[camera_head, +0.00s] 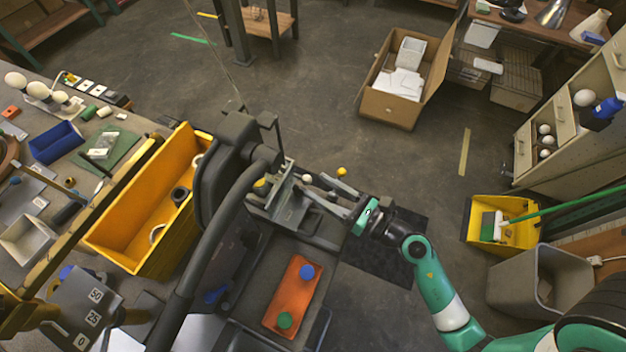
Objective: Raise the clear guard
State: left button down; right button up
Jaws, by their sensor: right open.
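My right gripper (315,186) reaches in from the right, with its two grey fingers apart over a dark machine (237,150). White and yellow knobs show close around the fingers. I cannot make out the clear guard's outline; if it is on this machine, it is see-through or covered by the fingers and the metal parts. I cannot tell whether the fingers touch anything. My left gripper is not in view.
An orange plate (286,304) with a blue and a green knob lies below the machine. A yellow bin (150,217) stands to the left. A grey waste bin (539,284) and a yellow dustpan (519,239) are at the right. An open carton (390,105) sits on the floor behind.

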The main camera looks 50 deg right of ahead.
jog(key=shift+w+a, duration=0.1)
jog(key=shift+w, duration=1.35)
grip_shut()
dwell(0.3)
